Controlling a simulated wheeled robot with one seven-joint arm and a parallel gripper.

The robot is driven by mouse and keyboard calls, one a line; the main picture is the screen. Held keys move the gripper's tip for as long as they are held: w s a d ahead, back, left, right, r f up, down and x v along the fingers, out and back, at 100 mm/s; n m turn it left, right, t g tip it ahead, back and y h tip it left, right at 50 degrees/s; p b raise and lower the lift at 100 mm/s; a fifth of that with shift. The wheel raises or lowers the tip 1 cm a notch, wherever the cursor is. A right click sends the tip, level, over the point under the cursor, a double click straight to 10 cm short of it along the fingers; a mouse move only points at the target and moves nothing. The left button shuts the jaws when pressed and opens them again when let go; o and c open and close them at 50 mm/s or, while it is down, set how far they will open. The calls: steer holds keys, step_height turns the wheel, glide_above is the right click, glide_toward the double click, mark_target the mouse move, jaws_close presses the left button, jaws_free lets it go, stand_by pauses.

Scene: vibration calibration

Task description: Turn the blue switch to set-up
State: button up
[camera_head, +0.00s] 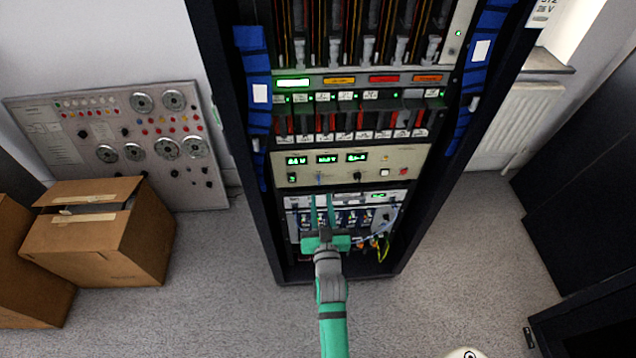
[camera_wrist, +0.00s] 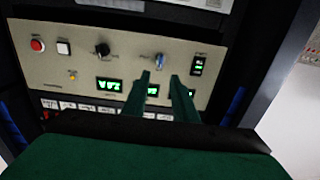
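The blue switch (camera_wrist: 160,60) is a small blue knob on the beige control panel (camera_wrist: 205,50). In the head view the same switch (camera_head: 319,179) is small, on the panel's lower left part below the green displays. My gripper (camera_wrist: 160,76) is open, with two green fingers and a clear gap between them. In the wrist view the switch appears just beyond the fingertips, in line with the gap. In the head view my gripper (camera_head: 321,197) is in front of the rack, just below the switch. Nothing is between the fingers. The label near the switch is too small to read.
A black knob (camera_wrist: 102,49), a white button (camera_wrist: 64,48), a red button (camera_wrist: 37,45) and a rocker switch (camera_wrist: 197,66) share the panel. Cables (camera_head: 383,245) hang below in the black rack (camera_head: 240,110). Cardboard boxes (camera_head: 100,240) stand left; floor is clear in front.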

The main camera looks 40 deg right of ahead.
mark_target(319, 181)
steer(key=shift+x, duration=3.8)
jaws_close()
